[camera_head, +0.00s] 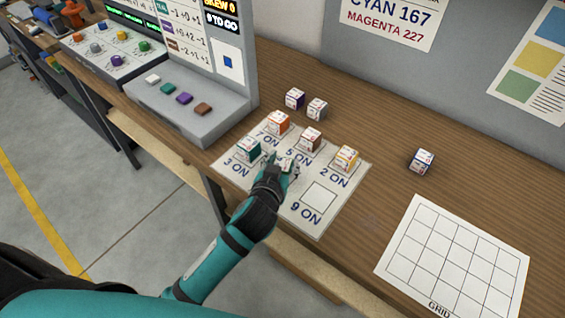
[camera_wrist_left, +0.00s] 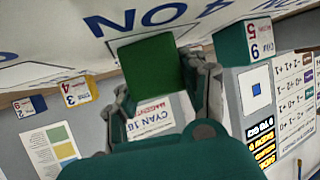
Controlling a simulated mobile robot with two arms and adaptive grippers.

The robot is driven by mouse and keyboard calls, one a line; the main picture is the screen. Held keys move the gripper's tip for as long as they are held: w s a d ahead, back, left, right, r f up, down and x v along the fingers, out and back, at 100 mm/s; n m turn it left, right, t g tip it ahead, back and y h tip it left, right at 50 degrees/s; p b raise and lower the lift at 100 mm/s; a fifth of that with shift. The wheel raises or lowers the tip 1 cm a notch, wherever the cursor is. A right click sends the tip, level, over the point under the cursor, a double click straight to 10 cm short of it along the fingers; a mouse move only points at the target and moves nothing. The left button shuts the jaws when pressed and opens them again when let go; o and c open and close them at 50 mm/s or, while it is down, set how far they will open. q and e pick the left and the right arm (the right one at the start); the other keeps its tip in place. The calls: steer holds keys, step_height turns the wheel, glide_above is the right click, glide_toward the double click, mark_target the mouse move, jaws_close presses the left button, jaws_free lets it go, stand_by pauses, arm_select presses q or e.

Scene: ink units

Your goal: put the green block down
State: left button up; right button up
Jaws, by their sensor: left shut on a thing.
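The green block (camera_wrist_left: 153,65) is between the fingers of my left gripper (camera_wrist_left: 165,85) in the left wrist view, its plain green face toward the camera. Beyond it is the white mat (camera_wrist_left: 60,42), with a printed square and "4 ON" beside it. In the head view my left gripper (camera_head: 283,166) is over the mat (camera_head: 282,209), shut on the green block (camera_head: 287,164), which is mostly hidden by the fingers. I cannot tell whether the block touches the mat. My right gripper is in neither view.
A teal block (camera_head: 248,148), orange block (camera_head: 278,123), brown block (camera_head: 311,138) and yellow block (camera_head: 346,158) stand on the mat around the gripper. A purple block (camera_head: 295,98), grey block (camera_head: 316,109) and blue block (camera_head: 422,160) stand off it. The "9 ON" square (camera_head: 319,194) and grid sheet (camera_head: 455,258) are empty.

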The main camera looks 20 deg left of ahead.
arm_select(q)
steer(key=o, duration=1.2)
steer(key=shift+o, duration=0.2)
